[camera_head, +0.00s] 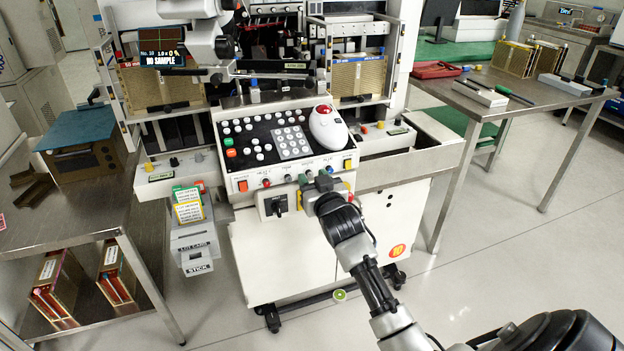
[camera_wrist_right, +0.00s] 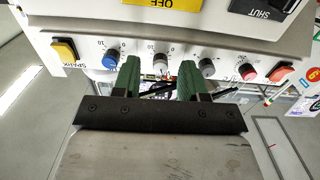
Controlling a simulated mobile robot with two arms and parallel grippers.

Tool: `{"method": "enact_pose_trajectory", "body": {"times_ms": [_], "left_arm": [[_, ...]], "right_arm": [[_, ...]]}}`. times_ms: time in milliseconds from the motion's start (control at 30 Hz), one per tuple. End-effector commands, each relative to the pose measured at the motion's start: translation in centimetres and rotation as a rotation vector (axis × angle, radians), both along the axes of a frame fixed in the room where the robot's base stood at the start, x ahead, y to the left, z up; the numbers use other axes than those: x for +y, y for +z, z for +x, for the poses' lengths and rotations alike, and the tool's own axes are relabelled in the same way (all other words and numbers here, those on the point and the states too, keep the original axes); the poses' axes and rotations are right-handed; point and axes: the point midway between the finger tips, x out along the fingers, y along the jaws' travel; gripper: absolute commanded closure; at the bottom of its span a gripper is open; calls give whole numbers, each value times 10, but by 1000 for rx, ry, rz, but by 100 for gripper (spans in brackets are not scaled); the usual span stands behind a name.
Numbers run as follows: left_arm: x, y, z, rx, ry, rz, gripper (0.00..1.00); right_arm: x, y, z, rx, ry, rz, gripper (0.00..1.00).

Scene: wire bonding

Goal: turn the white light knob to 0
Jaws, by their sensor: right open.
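The white light knob (camera_wrist_right: 161,61) is on the machine's front panel, between a blue knob (camera_wrist_right: 110,60) and a dark grey knob (camera_wrist_right: 207,67). In the wrist view, my right gripper (camera_wrist_right: 159,72) is open, with one green finger on each side of the white knob. I cannot tell whether either finger touches it. The knob's pointer is too small to read. In the head view, my right gripper (camera_head: 307,181) is at the front panel's lower edge and largely hides the white knob. My left gripper is not in view.
A red knob (camera_wrist_right: 247,71), a yellow button (camera_wrist_right: 65,50) and an orange-red button (camera_wrist_right: 281,72) share the panel. A white trackball unit (camera_head: 327,128) and a keypad (camera_head: 291,142) sit above it. A black switch (camera_head: 276,205) is below. The floor to the right is clear.

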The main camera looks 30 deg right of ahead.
Motion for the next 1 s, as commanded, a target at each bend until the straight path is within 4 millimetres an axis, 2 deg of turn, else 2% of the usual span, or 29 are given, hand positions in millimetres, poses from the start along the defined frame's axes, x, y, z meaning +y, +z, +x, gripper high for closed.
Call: {"method": "enact_pose_trajectory", "body": {"times_ms": [133, 400, 700, 1000], "left_arm": [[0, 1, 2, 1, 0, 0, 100], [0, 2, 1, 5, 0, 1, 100], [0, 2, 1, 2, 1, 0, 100], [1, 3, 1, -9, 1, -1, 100]], "right_arm": [[-2, 0, 9, 1, 0, -1, 57], [-2, 0, 10, 1, 0, 0, 57], [-2, 0, 10, 1, 0, 0, 100], [-2, 1, 10, 8, 1, -25, 100]]}}
